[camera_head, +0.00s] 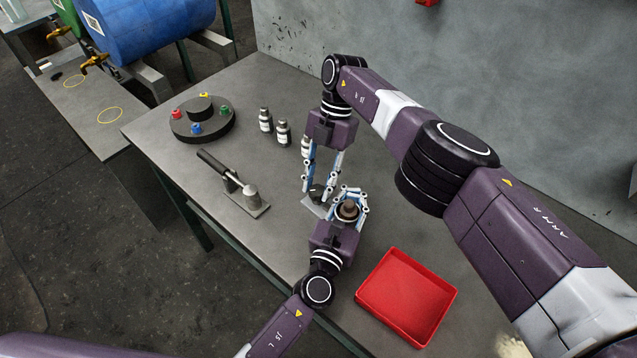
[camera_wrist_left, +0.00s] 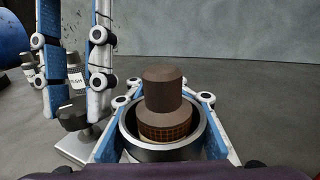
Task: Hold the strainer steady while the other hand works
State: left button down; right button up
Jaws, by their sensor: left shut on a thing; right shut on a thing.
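My left gripper (camera_head: 349,200) is shut on the strainer, a dark metal ring (camera_wrist_left: 195,140) around a brown stepped cylinder (camera_wrist_left: 168,92) with a mesh-like lower band. The brown top (camera_head: 347,209) also shows in the head view. The ring sits level between the left fingers. My right gripper (camera_head: 318,182) points down just beyond the left one. Its fingers are shut on a dark knob-like piece (camera_wrist_left: 72,117) above a small grey metal base (camera_wrist_left: 77,148). The exact finger contact there is partly hidden.
A red tray (camera_head: 408,297) lies empty at the front right. A lever press (camera_head: 240,187), several small bottles (camera_head: 283,133) and a round dark stand with coloured knobs (camera_head: 203,118) are to the left. A grey wall (camera_head: 470,60) bounds the table's back.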

jog(key=shift+w, duration=0.1)
dwell(0.3)
jog(key=o, duration=1.1)
jog(key=shift+o, duration=0.2)
jog(key=shift+r+m+y, duration=0.3)
jog(key=shift+r+m, duration=0.45)
jog(key=shift+m, duration=0.25)
jog(key=d+r+m+t+y, duration=0.25)
jog(key=d+r+m, duration=0.25)
jog(key=r+m, duration=0.4)
jog(key=shift+n+t+h, duration=0.25)
jog(key=shift+n+h, duration=0.15)
jog(key=shift+h, duration=0.05)
jog(key=x, duration=1.1)
jog(key=shift+w+a+f, duration=0.1)
jog(key=shift+a, duration=0.3)
jog(key=c, duration=1.1)
